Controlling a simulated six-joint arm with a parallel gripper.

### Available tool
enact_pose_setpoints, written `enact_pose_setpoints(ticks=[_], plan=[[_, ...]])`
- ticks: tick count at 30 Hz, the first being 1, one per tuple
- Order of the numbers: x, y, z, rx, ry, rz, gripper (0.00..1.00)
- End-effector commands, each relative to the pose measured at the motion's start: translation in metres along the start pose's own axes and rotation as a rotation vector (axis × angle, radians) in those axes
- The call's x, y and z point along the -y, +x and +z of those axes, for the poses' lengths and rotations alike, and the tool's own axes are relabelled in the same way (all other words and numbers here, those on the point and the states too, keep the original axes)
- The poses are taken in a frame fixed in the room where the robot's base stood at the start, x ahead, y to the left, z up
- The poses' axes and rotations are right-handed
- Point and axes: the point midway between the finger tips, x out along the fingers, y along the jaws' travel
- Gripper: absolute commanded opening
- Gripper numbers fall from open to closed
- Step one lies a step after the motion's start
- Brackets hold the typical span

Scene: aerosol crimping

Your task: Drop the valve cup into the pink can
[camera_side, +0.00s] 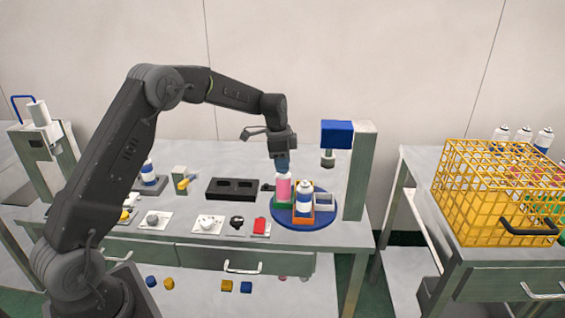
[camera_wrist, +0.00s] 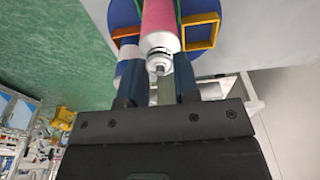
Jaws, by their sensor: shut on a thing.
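The pink can (camera_side: 283,187) stands upright in a green holder on the blue round table in the side view. It also shows at the top of the wrist view (camera_wrist: 160,18). My gripper (camera_side: 282,167) points down right over the can's top, with its blue fingers close to it. In the wrist view the fingers of my gripper (camera_wrist: 158,82) are shut on the small pale valve cup (camera_wrist: 158,65), which lines up with the can's white neck. I cannot tell whether the cup touches the can's mouth. The fingers hide the cup in the side view.
A white-and-blue can (camera_side: 304,197) stands in an orange holder beside the pink can. A crimping head with a blue block (camera_side: 337,134) rises at the right on a grey column. A black tray (camera_side: 232,188) lies left. A yellow crate (camera_side: 495,190) is on the right table.

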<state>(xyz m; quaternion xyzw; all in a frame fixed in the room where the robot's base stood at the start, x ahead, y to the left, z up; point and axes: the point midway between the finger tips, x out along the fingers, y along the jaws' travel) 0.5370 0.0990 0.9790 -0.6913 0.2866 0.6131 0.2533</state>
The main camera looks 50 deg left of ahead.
Motion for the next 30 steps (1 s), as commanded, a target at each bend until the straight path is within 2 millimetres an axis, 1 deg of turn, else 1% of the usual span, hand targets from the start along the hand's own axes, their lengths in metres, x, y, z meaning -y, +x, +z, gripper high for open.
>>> enact_pose_setpoints(ticks=[26,27,30], plan=[[-0.0001,0.0022,0.0003,0.0,0.0,0.001,0.19],[-0.0001,0.0022,0.0003,0.0,0.0,0.001,0.3],[-0.0001,0.0021,0.0003,0.0,0.0,0.0,0.39]])
